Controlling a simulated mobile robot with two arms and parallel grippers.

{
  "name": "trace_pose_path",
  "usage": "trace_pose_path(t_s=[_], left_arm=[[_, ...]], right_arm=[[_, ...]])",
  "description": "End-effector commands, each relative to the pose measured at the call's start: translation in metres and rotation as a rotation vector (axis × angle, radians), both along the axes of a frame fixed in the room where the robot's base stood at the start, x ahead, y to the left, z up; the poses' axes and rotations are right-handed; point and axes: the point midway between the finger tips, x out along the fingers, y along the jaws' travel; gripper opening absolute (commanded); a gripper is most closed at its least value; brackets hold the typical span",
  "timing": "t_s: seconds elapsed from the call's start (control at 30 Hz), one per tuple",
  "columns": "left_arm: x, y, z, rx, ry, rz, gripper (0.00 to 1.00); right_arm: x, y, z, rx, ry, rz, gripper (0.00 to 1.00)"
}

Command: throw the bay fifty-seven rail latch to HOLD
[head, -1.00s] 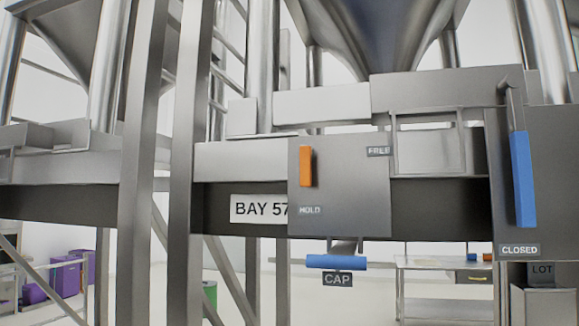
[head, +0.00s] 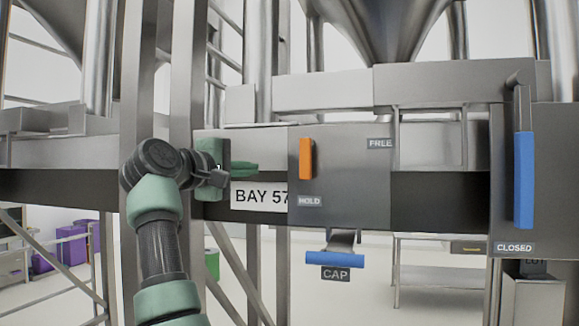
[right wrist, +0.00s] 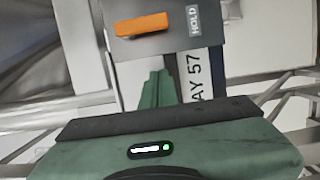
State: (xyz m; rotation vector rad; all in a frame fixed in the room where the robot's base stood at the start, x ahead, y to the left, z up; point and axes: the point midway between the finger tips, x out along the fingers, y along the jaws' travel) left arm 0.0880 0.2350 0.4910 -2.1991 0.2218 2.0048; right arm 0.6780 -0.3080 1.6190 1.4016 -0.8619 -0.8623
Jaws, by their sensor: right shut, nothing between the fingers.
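The rail latch is an orange handle (head: 306,158), upright near the left edge of a grey plate (head: 345,185) beside the BAY 57 sign (head: 260,197). The HOLD label (head: 310,201) is below the handle, and the FREE label (head: 380,143) is at the plate's upper right. My right gripper (head: 252,168) is shut and empty, left of the handle with a gap between. In the right wrist view, the green fingers (right wrist: 154,90) are together and the orange handle (right wrist: 141,24) is beyond their tips. My left gripper is not in view.
A blue handle (head: 524,180) hangs at the right above a CLOSED label (head: 514,248). A blue bar (head: 335,260) with a CAP label sits below the plate. A steel upright (head: 188,100) stands left, behind my right arm. The space before the plate looks clear.

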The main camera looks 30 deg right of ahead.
Motion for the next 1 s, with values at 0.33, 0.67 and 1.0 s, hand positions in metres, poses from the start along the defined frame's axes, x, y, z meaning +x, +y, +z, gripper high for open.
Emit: trace_pose_path(t_s=[0.33,0.67,1.0], left_arm=[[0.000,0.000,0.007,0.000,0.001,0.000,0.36],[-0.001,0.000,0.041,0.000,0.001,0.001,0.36],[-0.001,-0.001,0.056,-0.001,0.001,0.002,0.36]], right_arm=[[0.006,-0.012,0.001,-0.005,0.005,-0.004,0.00],[0.035,-0.072,0.005,-0.007,0.007,-0.007,0.00],[0.025,-0.108,0.001,-0.006,0.003,-0.003,0.00]])
